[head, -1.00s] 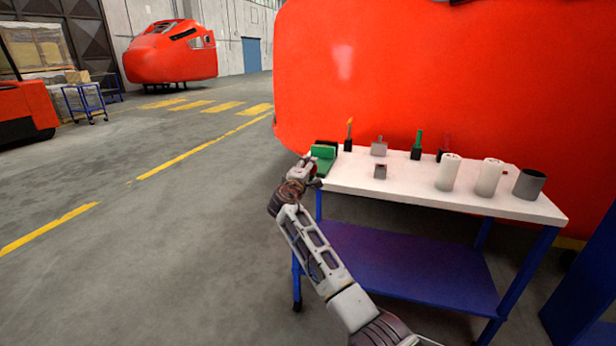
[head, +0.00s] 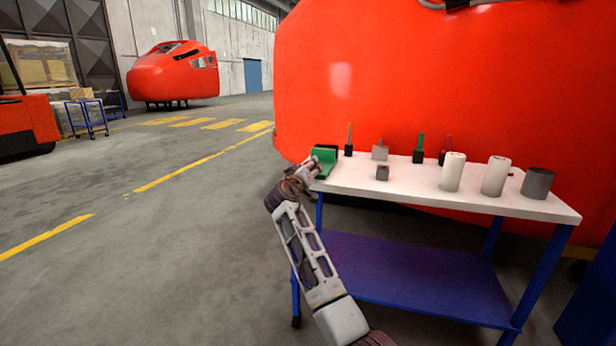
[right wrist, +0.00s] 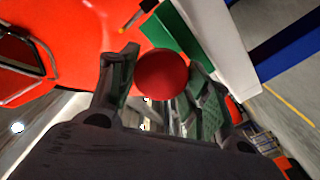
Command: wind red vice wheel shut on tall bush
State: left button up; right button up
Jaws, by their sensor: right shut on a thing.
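The green vice body (right wrist: 178,32) is just beyond the wheel. The wheel is hidden by the gripper in the head view. I cannot make out a tall bush between the vice jaws. My left gripper is not in view.
A large red nosecone (head: 430,80) stands close behind.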

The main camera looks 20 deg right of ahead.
jog(key=shift+f+m+b, duration=0.15)
jog(key=shift+m+b, duration=0.1)
jog(key=shift+m, duration=0.75)
jog(key=shift+f+m+b, duration=0.1)
jog(key=shift+m+b, duration=0.15)
jog(key=shift+m, duration=0.75)
jog(key=o, duration=1)
jog(key=shift+r, duration=0.1)
jog(key=shift+r, duration=0.15)
notch_tip(320, 180, up, 10)
